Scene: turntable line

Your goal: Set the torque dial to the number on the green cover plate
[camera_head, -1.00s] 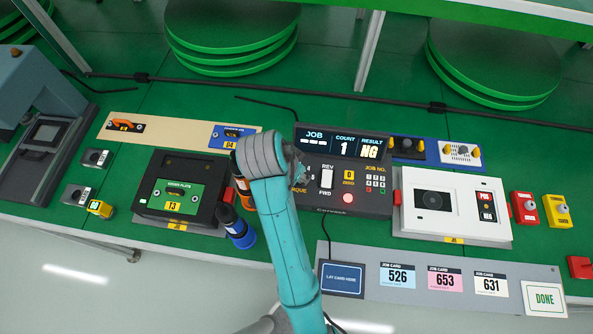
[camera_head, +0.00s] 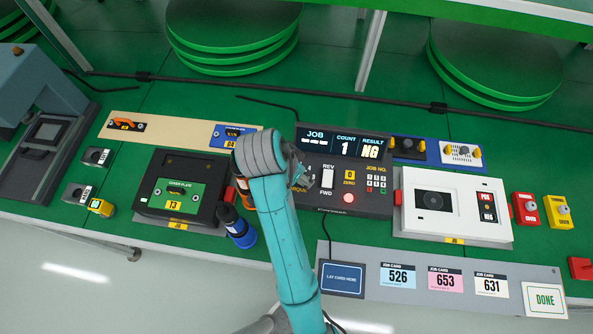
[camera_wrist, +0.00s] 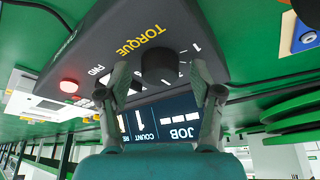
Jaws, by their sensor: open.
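The green cover plate (camera_head: 190,190) lies in a black holder left of my arm. Its yellow label is small and seems to read 13. The black torque dial (camera_wrist: 160,62) stands on the dark controller under the yellow word TORQUE in the wrist view, with scale marks beside it. My gripper (camera_wrist: 164,78) is open, its two fingers apart on either side of the dial in that view. I cannot tell whether they touch it. In the head view my arm hides the dial, and the controller (camera_head: 375,202) shows COUNT 1 and NG.
A black and blue tool (camera_head: 238,230) stands close left of my arm. A white unit (camera_head: 415,225) sits right of the controller. Job cards lie on a grey strip (camera_head: 385,284) in front. Green discs (camera_head: 232,62) stand behind.

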